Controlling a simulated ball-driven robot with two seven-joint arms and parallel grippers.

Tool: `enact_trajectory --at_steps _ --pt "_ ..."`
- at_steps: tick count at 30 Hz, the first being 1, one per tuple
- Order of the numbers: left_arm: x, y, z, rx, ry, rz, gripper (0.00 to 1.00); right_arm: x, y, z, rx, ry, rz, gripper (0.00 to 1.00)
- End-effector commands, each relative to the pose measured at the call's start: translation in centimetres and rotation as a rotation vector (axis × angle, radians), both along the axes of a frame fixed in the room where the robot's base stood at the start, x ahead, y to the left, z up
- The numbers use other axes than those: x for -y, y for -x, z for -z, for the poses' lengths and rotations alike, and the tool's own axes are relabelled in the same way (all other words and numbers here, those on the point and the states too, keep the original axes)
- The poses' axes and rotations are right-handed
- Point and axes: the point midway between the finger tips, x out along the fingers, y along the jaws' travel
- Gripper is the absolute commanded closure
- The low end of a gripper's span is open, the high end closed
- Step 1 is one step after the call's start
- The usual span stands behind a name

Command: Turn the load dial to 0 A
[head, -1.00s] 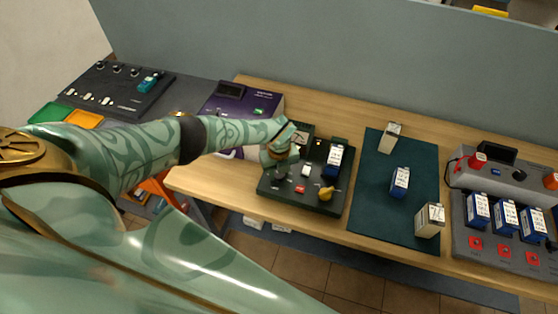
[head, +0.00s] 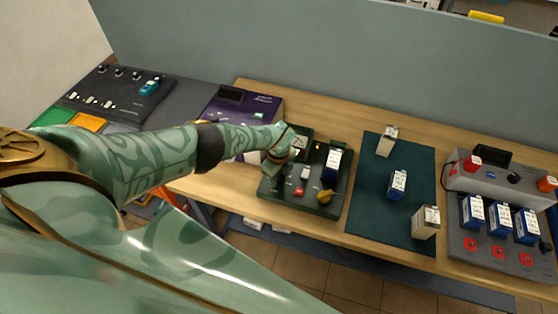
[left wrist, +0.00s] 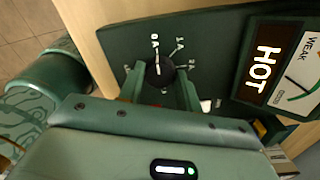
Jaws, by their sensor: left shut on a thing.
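The load dial (left wrist: 160,72) is a round black knob with a white pointer line on the dark green tester (head: 325,208). In the left wrist view its pointer aims at the "0 A" mark, with "1 A" and further marks to the right. My left gripper (left wrist: 161,86) is shut on the dial, with a green finger on each side of it. In the head view my left gripper (head: 275,172) is at the tester's left part and hides the dial. My right gripper is not in view.
The tester carries a lit "HOT" display (left wrist: 264,62), a blue battery (head: 332,162), a red button (head: 299,191) and a yellow knob (head: 324,196). A purple device (head: 225,108) stands close behind my left forearm. A dark green mat (head: 376,215) with several batteries lies to the right.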

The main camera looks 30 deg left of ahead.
Motion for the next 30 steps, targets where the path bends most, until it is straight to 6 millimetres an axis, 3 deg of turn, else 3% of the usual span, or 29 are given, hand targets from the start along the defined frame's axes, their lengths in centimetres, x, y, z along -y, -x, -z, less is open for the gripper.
enact_trajectory --at_steps 10,11,13,23,26,30 --pt "-0.1 -0.2 -0.2 0.004 0.000 -0.004 0.89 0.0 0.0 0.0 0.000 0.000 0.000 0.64" --pt "-0.1 -0.2 -0.2 0.004 0.000 -0.004 0.63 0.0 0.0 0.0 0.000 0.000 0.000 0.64" --pt "-0.1 -0.2 -0.2 0.003 -0.001 -0.004 0.44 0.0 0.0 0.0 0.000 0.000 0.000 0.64" --pt "0.0 -0.1 -0.4 0.001 0.000 -0.002 0.44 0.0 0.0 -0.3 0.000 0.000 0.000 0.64" --pt "0.0 -0.1 -1.7 0.002 0.000 -0.001 0.44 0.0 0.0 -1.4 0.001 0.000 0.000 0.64" --pt "-0.1 -0.1 -5.2 0.003 0.000 0.000 0.44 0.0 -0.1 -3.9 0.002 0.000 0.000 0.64"
